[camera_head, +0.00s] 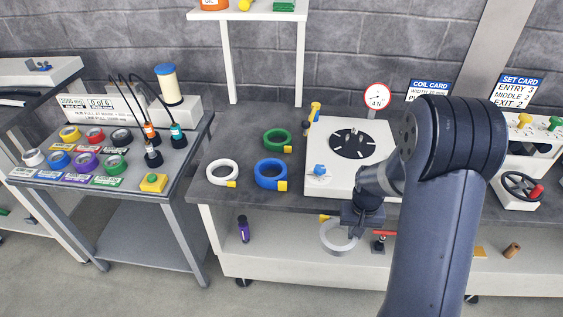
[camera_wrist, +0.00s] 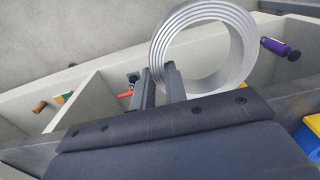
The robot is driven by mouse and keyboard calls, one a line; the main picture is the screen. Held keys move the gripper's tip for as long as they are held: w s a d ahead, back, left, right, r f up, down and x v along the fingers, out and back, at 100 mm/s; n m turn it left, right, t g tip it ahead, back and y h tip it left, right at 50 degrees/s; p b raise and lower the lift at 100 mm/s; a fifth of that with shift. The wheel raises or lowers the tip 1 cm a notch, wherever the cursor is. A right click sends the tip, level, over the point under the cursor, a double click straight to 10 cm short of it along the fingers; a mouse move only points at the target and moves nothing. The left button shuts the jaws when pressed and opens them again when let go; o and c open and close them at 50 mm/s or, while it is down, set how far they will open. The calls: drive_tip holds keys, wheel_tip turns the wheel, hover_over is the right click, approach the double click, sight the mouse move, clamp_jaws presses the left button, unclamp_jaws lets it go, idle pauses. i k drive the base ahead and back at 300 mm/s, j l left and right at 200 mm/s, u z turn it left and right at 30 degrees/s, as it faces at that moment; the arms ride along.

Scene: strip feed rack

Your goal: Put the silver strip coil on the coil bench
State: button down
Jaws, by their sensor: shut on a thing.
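The silver strip coil (camera_head: 326,240) is a pale metal ring hanging in front of the bench's open lower shelf, below the level of its top. My gripper (camera_head: 352,222) is shut on the coil's rim. In the wrist view the coil (camera_wrist: 243,50) stands large, with its near wall between the two fingers (camera_wrist: 160,78). The coil bench (camera_head: 235,150), seemingly the dark-topped one, carries a green coil (camera_head: 268,139), a white coil (camera_head: 212,177) and a blue coil (camera_head: 262,182) on its left part.
A white feeder with a black disc (camera_head: 318,150) stands right of the coils. A purple bottle (camera_head: 244,230) and a brown cylinder (camera_head: 512,250) are on the lower shelf. A side table (camera_head: 190,165) with coloured rolls stands left. The bench's front edge lies close to my gripper.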

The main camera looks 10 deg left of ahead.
sight(235, 140)
drive_tip(key=j, duration=1.75)
